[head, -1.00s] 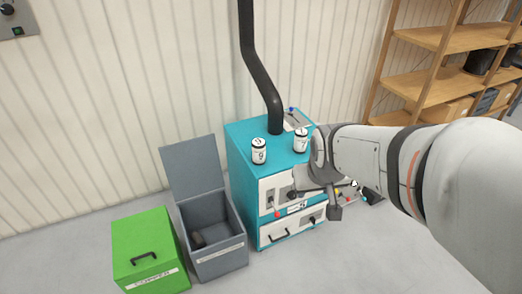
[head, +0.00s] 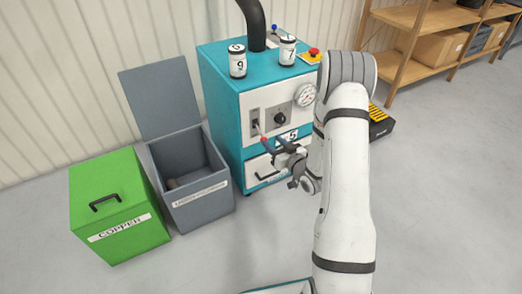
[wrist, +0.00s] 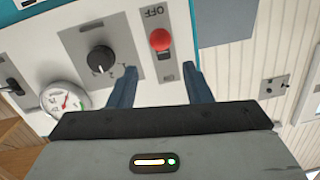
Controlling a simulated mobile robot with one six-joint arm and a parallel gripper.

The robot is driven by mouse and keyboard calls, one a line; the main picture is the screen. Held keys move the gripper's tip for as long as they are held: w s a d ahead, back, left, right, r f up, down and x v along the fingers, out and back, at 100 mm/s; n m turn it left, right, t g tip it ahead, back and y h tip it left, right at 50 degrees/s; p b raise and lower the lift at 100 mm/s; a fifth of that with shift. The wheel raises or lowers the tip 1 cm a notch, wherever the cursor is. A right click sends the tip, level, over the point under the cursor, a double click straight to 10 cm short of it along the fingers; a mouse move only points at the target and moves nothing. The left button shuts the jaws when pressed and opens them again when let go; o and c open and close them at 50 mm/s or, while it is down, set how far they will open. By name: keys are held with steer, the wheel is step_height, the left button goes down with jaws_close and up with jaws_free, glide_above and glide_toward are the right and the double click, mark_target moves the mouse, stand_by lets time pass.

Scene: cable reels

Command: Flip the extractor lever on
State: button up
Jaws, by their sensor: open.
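A lever with a red knob (head: 263,139) sits on a light plate on the front of the teal cabinet (head: 226,120). It hangs tilted downward in the head view. In the wrist view, which is upside down, the red knob (wrist: 160,40) is beside an inverted OFF label (wrist: 153,12). My gripper (head: 280,150) is just in front of and slightly right of the knob. In the wrist view my gripper (wrist: 160,70) is open, its two blue fingers apart, with the plate between them. I cannot tell whether a finger touches the lever.
A black dial (head: 280,118) and a gauge (head: 305,95) are right of the lever. Canisters (head: 238,62) stand on top, near a blue-tipped lever (head: 274,31) and a red button (head: 314,52). A grey open bin (head: 200,200) and green box (head: 118,205) are left.

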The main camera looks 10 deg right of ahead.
mark_target(262, 136)
steer(key=shift+t+y, duration=0.3)
steer(key=shift+t, duration=0.1)
steer(key=w+a+b, duration=0.1)
steer(key=w, duration=0.1)
steer(key=w+a+f, duration=0.1)
steer(key=w, duration=0.1)
steer(key=w+a+f+b, duration=0.1)
steer(key=w, duration=0.1)
steer(key=shift+w+a+f+b, duration=0.1)
steer(key=shift+w+f+b, duration=0.1)
steer(key=shift+b, duration=0.15)
steer(key=shift+r, duration=0.1)
steer(key=shift+c, duration=0.2)
jaws_close()
